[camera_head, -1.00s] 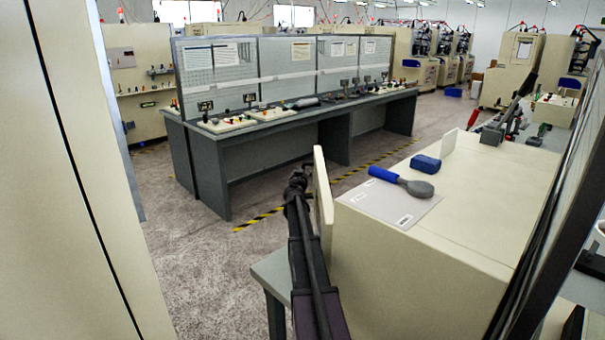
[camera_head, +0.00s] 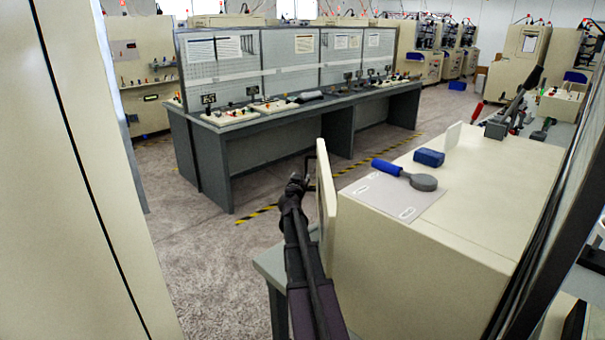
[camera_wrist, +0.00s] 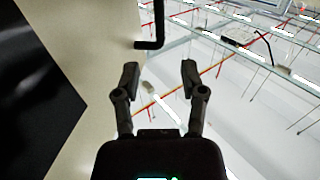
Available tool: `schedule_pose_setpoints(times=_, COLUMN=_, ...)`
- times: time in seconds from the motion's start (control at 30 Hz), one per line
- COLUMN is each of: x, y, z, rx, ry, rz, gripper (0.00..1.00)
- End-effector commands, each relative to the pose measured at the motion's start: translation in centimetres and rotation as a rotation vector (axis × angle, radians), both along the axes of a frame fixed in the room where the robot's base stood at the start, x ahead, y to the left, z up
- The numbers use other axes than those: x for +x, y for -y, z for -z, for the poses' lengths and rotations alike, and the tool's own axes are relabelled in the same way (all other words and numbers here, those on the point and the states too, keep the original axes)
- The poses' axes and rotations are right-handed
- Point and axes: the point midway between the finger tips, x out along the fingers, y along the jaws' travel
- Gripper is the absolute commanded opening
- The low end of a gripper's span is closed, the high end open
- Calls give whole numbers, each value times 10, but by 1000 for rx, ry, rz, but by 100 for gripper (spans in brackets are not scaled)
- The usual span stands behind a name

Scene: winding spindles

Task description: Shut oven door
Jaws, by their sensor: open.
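The oven (camera_head: 440,230) is a large cream box at the right of the head view. Its cream door (camera_head: 327,195) stands partly open at the left end, seen nearly edge-on. A thin dark handle (camera_head: 310,160) sticks out from the door's outer side. My gripper (camera_head: 297,183) is beside that outer side, close to the handle; contact cannot be told. In the wrist view my gripper (camera_wrist: 160,78) is open with nothing between its fingers. The bent black handle (camera_wrist: 158,28) shows beyond the fingertips, and the cream door panel (camera_wrist: 108,35) with a dark area is at the left.
A blue-handled grey tool (camera_head: 405,175) on a sheet and a blue block (camera_head: 429,157) lie on the oven top. A grey workbench (camera_head: 290,125) stands behind, with open floor between. A tall cream panel (camera_head: 75,180) is close at the left.

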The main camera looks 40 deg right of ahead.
Motion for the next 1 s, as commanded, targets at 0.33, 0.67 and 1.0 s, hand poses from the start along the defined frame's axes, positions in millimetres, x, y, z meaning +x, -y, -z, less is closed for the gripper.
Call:
schedule_pose_setpoints(times=0.33, x=-8, y=-10, z=0, rx=0, ry=0, rz=0, gripper=54)
schedule_pose_setpoints(times=0.67, x=-4, y=-10, z=0, rx=-11, ry=-7, rz=-10, gripper=3)
schedule_pose_setpoints(times=1.0, x=53, y=-26, z=-2, rx=-195, ry=-146, rz=-188, gripper=0)
